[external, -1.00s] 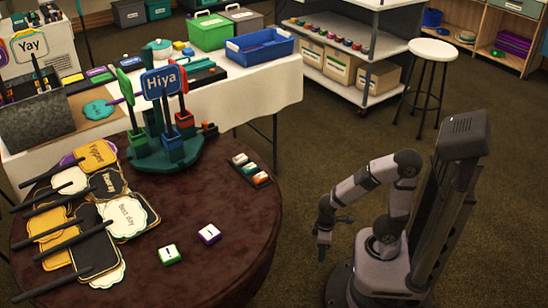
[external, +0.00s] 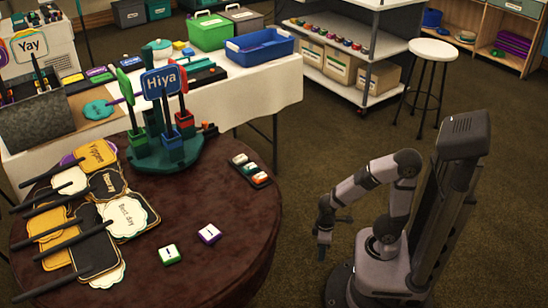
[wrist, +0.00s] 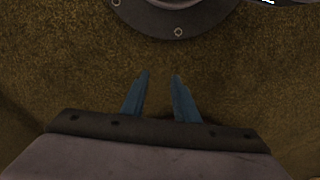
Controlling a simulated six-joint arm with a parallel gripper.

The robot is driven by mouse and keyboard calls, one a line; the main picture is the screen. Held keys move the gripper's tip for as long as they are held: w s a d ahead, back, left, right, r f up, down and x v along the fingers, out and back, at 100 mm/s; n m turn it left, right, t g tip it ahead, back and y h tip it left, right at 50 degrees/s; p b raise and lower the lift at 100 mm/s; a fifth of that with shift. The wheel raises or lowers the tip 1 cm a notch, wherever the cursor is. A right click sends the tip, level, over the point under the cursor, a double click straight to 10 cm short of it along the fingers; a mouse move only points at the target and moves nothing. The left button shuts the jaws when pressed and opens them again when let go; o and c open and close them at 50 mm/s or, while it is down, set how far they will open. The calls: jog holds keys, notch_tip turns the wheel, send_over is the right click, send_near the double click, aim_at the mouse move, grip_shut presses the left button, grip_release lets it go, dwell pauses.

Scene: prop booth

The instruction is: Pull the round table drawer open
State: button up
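The round table (external: 215,255) has a dark brown, mottled top and stands at the left and front of the external view. Its drawer is not visible in either view; the table side facing my arm is mostly in shadow. My gripper (external: 323,240) hangs pointing down beside the table's right edge, apart from it. In the wrist view my gripper (wrist: 160,76) has its two bluish fingers apart with nothing between them, above the brown floor.
On the round table are paddle signs (external: 95,250), a green holder with a "Hiya" sign (external: 160,84), small blocks (external: 170,254) and a dark tray (external: 262,180). A white stool (external: 433,50) and shelf cart (external: 355,50) stand behind. Carpet between table and arm is clear.

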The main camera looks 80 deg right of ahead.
jog(key=s+d+r+m+g+y+p, duration=0.1)
jog(key=s+d+r+m+y+p, duration=0.1)
jog(key=d+r+m+p, duration=0.65)
jog(key=s+d+r+m+g+y+p, duration=0.1)
jog(key=s+d+r+m+y+p, duration=0.25)
jog(key=p, duration=0.95)
jog(key=w+d+r+m+t+y+p, duration=0.1)
jog(key=w+d+r+m+t, duration=0.2)
jog(key=w, duration=0.5)
jog(key=w+d+r+t+y+p, duration=0.15)
jog(key=w+t, duration=0.25)
jog(key=w, duration=0.4)
jog(key=w+r+n+t+y, duration=0.3)
jog(key=w+r+n+t, duration=0.3)
jog(key=r, duration=0.7)
jog(key=shift+w+d+r, duration=0.4)
jog(key=shift+w+d, duration=0.05)
jog(key=shift+w, duration=0.65)
jog(key=shift+w+a, duration=0.1)
